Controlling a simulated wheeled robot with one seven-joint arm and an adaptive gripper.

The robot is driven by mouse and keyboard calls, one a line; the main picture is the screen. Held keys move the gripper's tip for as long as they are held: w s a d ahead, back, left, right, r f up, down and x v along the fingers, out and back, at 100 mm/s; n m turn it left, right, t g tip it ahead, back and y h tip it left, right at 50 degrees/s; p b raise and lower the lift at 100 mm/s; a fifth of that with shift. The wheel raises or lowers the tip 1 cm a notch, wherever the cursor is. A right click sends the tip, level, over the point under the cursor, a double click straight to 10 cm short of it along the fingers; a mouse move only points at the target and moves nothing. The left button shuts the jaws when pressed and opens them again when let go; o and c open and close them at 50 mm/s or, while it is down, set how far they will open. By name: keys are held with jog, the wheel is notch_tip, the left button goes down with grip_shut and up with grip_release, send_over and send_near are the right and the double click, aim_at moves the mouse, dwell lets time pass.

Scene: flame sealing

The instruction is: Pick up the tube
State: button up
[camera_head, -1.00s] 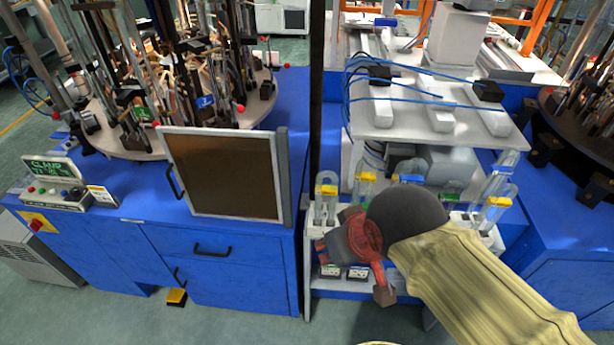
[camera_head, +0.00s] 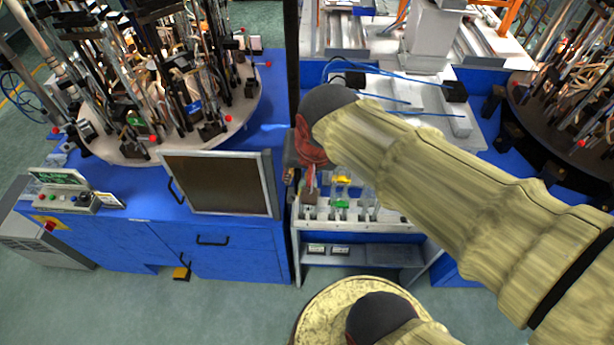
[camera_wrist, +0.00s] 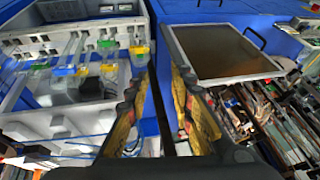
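Clear tubes with coloured bands stand in a white rack (camera_head: 375,233) on the right-hand workbench. In the head view, a yellow-banded tube (camera_head: 342,181) and a green-banded piece (camera_head: 341,204) show just right of my gripper (camera_head: 301,186); my arm hides others. The wrist view shows several tubes with yellow, green and blue bands, including a blue-banded tube (camera_wrist: 65,70) and a yellow-banded tube (camera_wrist: 139,50) close by the left fingertip. My gripper (camera_wrist: 160,72) is open in the wrist view, with nothing between its fingers. I cannot tell which tube is meant.
A framed dark panel (camera_head: 220,183) stands left of my gripper on the blue cabinet (camera_head: 200,240). A dark vertical post (camera_head: 291,70) rises between the benches. A round table crowded with rods (camera_head: 165,110) stands at the left. Blue hoses (camera_head: 400,80) cross the white platform behind the rack.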

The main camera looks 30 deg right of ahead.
jog(key=w+d+f+m+g, duration=0.1)
jog(key=w+d+f+m, duration=0.4)
jog(key=w+m, duration=0.25)
jog(key=shift+w+d+f+m+g+h, duration=0.1)
jog(key=shift+w+d+f+m+g, duration=0.25)
jog(key=shift+w+d+f+m, duration=2.1)
jog(key=shift+s+a+f+m+g+h, duration=0.1)
jog(key=shift+s+a+f+m+g, duration=0.7)
jog(key=shift+f, duration=3.6)
jog(key=shift+w+d+f+m+t+h, duration=0.15)
jog(key=shift+w+d+f+m, duration=1.7)
jog(key=shift+f, duration=1.6)
jog(key=shift+s+a+m, duration=0.3)
jog(key=shift+s+m, duration=0.05)
jog(key=shift+s, duration=0.05)
jog(key=shift+c, duration=0.9)
jog(key=c, duration=0.4)
grip_shut()
